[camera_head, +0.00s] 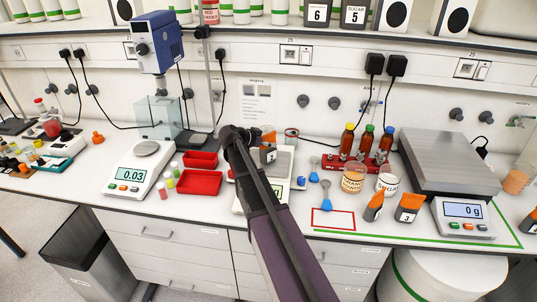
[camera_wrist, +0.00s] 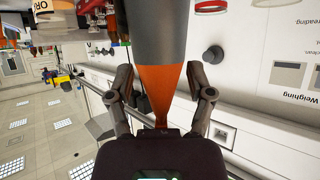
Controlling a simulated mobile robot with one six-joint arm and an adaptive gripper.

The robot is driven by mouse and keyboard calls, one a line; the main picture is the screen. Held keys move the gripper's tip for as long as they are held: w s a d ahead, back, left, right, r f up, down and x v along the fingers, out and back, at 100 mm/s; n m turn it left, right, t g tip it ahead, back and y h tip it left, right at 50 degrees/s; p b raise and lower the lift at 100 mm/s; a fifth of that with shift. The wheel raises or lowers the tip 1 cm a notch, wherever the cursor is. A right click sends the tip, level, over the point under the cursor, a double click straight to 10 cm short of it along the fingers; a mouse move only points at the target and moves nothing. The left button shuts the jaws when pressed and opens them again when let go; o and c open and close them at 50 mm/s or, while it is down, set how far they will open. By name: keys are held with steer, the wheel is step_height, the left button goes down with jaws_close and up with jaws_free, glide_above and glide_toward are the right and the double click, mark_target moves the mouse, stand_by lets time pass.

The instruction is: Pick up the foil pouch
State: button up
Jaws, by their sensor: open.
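A grey foil pouch (camera_head: 268,155) with an orange top stands at the white balance (camera_head: 243,200) in the middle of the bench. My gripper (camera_head: 255,136) is at its upper part, and my arm hides some of the balance. In the wrist view the pouch's orange part (camera_wrist: 163,85) lies between the two fingers of my gripper (camera_wrist: 164,98). The fingers are apart, one on each side of it; I cannot tell whether either touches. Two more orange and grey pouches (camera_head: 373,208) (camera_head: 408,208) stand farther right on the bench.
Red trays (camera_head: 200,183) and a balance reading 0.03 (camera_head: 135,180) stand to the left. A red rack (camera_head: 352,165) of brown bottles, blue scoops (camera_head: 326,196) and two tubs (camera_head: 353,178) (camera_head: 388,181) stand to the right. A shelf edge (camera_head: 300,38) runs above.

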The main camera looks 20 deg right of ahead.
mark_target(271, 134)
stand_by(0.3)
jaws_close()
steer(key=shift+r, duration=0.15)
step_height(271, 134, up, 4)
steer(key=p, duration=0.3)
steer(key=shift+f+p, duration=0.25)
steer(key=shift+p, duration=0.1)
steer(key=s+a, duration=0.2)
steer(key=s, duration=0.5)
steer(key=s+a+r+p, duration=0.1)
steer(key=s+a, duration=0.2)
steer(key=s, duration=0.5)
steer(key=shift+a+r, duration=0.15)
steer(key=shift+a, duration=0.05)
